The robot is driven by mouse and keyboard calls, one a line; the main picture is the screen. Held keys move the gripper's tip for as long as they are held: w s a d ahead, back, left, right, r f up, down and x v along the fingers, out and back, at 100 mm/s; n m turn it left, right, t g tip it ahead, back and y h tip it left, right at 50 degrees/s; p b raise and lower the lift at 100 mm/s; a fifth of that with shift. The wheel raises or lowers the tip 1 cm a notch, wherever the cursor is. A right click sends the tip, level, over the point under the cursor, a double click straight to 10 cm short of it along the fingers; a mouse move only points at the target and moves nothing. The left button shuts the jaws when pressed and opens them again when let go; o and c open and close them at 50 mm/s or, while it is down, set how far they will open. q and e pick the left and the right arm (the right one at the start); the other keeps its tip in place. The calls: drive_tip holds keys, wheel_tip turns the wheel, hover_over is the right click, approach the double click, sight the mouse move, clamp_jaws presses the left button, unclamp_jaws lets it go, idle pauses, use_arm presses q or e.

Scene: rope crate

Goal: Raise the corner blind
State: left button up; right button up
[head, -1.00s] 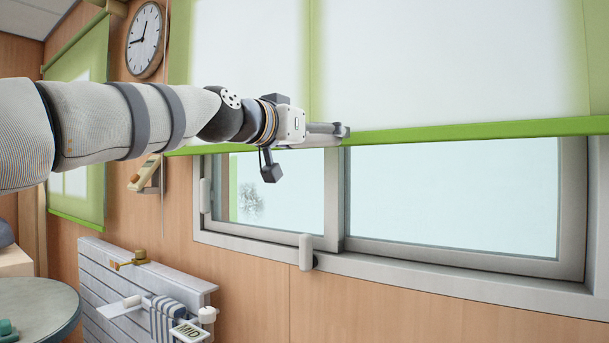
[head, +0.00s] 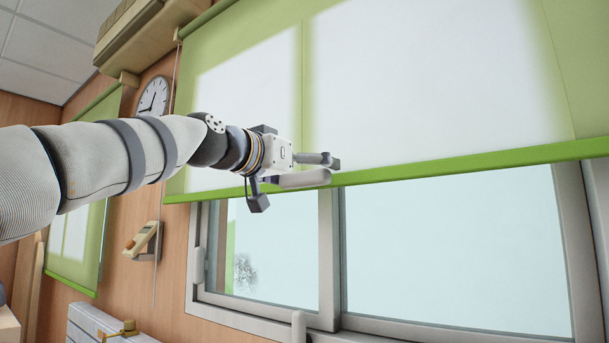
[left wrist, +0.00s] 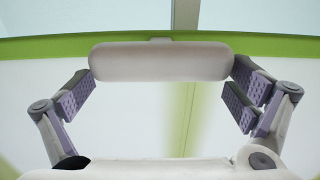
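The corner blind (head: 420,80) is a pale sheet with green edges and a green bottom bar (head: 450,165), hanging over the upper part of the window. Its pale, rounded handle (head: 305,179) sits at the bar. My left gripper (head: 328,160) is at this handle. In the left wrist view, the handle (left wrist: 160,62) lies crosswise between the two finger pads of my left gripper (left wrist: 162,88), one pad against each end, and I see no clear gap. The far finger is hidden in the head view. My right gripper is out of view.
Below the bar, the window (head: 450,260) is uncovered. A second green blind (head: 75,245) hangs on the left wall. A box-like unit (head: 145,35) is above.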

use_arm(q)
drive_tip(key=shift+w+f, duration=0.1)
drive_tip(key=shift+f, duration=0.15)
drive_tip(key=v, duration=0.7)
drive_tip(key=shift+s+a, duration=0.15)
drive_tip(key=shift+s, duration=0.1)
drive_tip(key=shift+r, duration=0.1)
